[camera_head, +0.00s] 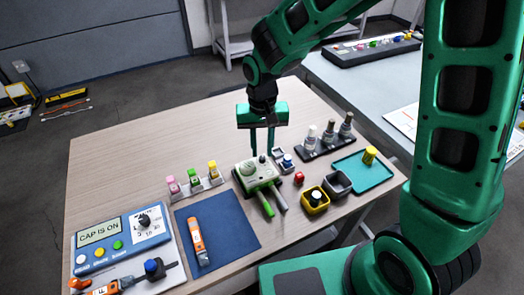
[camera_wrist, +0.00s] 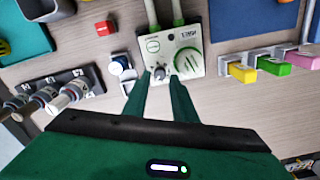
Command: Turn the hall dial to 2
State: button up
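A pale box (camera_head: 244,183) with a large green-and-white round dial and a small grey knob (camera_head: 262,158) sits near the table's middle. The wrist view shows the box (camera_wrist: 189,20), its large green dial (camera_wrist: 187,62) and the small grey knob (camera_wrist: 160,73). I cannot read its labels well enough to tell which control is the hall dial, or its setting. My gripper (camera_head: 262,153) points down over the box. In the wrist view its fingertips (camera_wrist: 160,80) are parted, one on each side of the grey knob; contact is unclear.
A meter panel (camera_head: 90,266) with a "CAP IS ON" display and black dial stands at left. A blue mat (camera_head: 225,238) holds an orange tool. Colored blocks (camera_head: 193,176), a bottle rack (camera_head: 327,149), small bins (camera_head: 338,185) and a teal tray (camera_head: 352,183) surround the box.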

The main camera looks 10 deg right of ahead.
aim_at(263, 156)
notch_tip(263, 156, up, 9)
jog(key=shift+f, duration=0.2)
jog(key=shift+d, duration=0.1)
dwell(0.4)
jog(key=s+d+r+m, duration=0.2)
jog(key=s+d, duration=0.2)
jog(key=d, duration=0.7)
jog(key=s+d+r+m, duration=0.1)
jog(key=s+d+r, duration=0.3)
jog(key=d, duration=0.7)
jog(key=s+d+m, duration=0.1)
jog(key=s+d, duration=0.3)
jog(key=s, duration=0.3)
jog(key=s+d+f+m, duration=0.1)
jog(key=s+d, duration=0.3)
jog(key=s, duration=0.4)
jog(key=shift+s+d+f, duration=0.2)
jog(key=shift+f, duration=0.1)
